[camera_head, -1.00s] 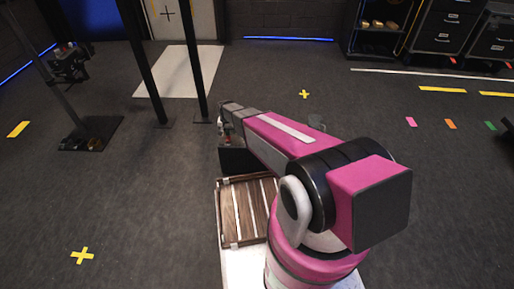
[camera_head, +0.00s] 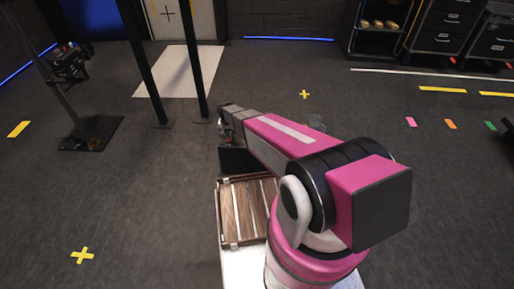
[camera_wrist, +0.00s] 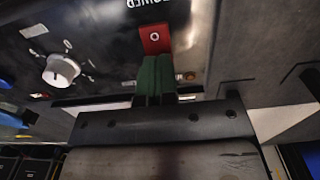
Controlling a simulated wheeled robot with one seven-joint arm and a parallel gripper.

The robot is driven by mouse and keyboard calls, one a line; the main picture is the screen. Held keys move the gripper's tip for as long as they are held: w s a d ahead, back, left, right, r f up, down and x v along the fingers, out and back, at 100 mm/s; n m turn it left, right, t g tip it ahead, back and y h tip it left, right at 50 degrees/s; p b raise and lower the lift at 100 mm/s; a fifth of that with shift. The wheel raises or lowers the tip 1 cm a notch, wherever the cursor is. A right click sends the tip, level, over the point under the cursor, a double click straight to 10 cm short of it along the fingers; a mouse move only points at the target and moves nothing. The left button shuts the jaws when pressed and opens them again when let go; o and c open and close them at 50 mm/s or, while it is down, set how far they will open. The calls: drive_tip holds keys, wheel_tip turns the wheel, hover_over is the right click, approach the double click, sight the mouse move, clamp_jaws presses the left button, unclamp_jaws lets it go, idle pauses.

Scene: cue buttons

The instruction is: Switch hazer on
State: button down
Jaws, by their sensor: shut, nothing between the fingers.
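In the wrist view, a dark glossy panel (camera_wrist: 105,45) fills the upper part, with upside-down lettering cut off at the top edge. A red switch (camera_wrist: 155,38) with a white ring mark sits on it. My gripper (camera_wrist: 156,75) has its green fingertips together, just below the red switch in the picture. They overlap its lower edge; I cannot tell whether they touch it. A white round knob (camera_wrist: 61,71) is to the left on the panel. In the head view, my arm hides most of the gripper and the panel is not clear.
A small amber spot (camera_wrist: 190,76) is right of the fingertips. In the head view, a device on a stand (camera_head: 68,62) is at the left, two dark posts (camera_head: 195,70) rise ahead, and drawer cabinets (camera_head: 440,30) stand at the back right. Open floor lies left and right.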

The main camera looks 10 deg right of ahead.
drive_tip(key=shift+f, duration=0.35)
idle(0.3)
drive_tip(key=shift+r, duration=3.55)
